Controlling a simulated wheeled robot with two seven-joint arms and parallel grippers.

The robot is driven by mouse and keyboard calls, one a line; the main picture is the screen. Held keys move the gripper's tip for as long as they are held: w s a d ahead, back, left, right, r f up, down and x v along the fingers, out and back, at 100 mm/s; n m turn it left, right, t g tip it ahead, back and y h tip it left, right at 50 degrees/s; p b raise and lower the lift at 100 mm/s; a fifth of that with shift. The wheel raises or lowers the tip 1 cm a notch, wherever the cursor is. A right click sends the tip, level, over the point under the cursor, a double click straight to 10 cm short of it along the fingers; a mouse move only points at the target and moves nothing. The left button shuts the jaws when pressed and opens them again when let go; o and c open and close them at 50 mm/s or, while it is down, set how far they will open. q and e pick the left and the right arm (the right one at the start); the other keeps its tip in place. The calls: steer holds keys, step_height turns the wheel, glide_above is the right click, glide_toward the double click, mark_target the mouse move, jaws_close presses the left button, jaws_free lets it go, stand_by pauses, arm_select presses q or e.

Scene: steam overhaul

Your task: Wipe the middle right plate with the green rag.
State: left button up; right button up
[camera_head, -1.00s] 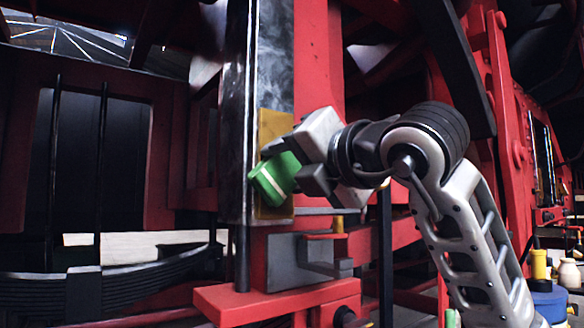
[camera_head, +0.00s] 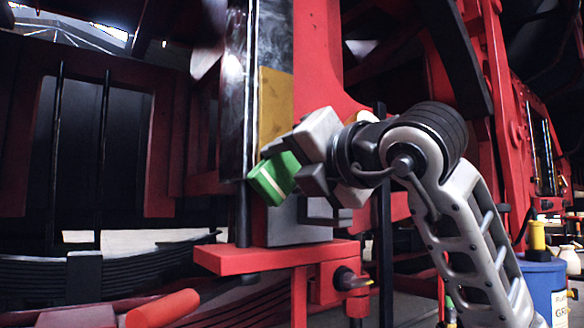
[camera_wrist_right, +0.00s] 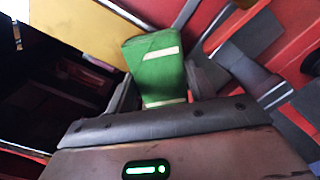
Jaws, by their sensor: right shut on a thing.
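The green rag (camera_head: 272,180), a folded block with a pale stripe, is held in my right gripper (camera_head: 302,160). It also shows between the two fingers in the wrist view (camera_wrist_right: 152,62). A yellow plate (camera_head: 276,100) stands upright on the red frame, with a dark, smoky-streaked surface beside and above it. The rag is at the plate's lower end in the head view. The plate (camera_wrist_right: 90,28) lies at upper left in the wrist view, and the rag overlaps its end. I cannot tell whether they touch, or whether this is the middle right plate. My left gripper is out of view.
A red ledge (camera_head: 270,258) juts out below the rag. A red cylinder (camera_head: 163,308) is at the bottom left. A blue drum (camera_head: 545,280) with a yellow-capped item on it stands at the right. Red beams rise behind my right arm.

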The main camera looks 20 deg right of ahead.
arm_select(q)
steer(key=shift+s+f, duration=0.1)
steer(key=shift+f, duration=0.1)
arm_select(e)
steer(key=shift+f, duration=0.1)
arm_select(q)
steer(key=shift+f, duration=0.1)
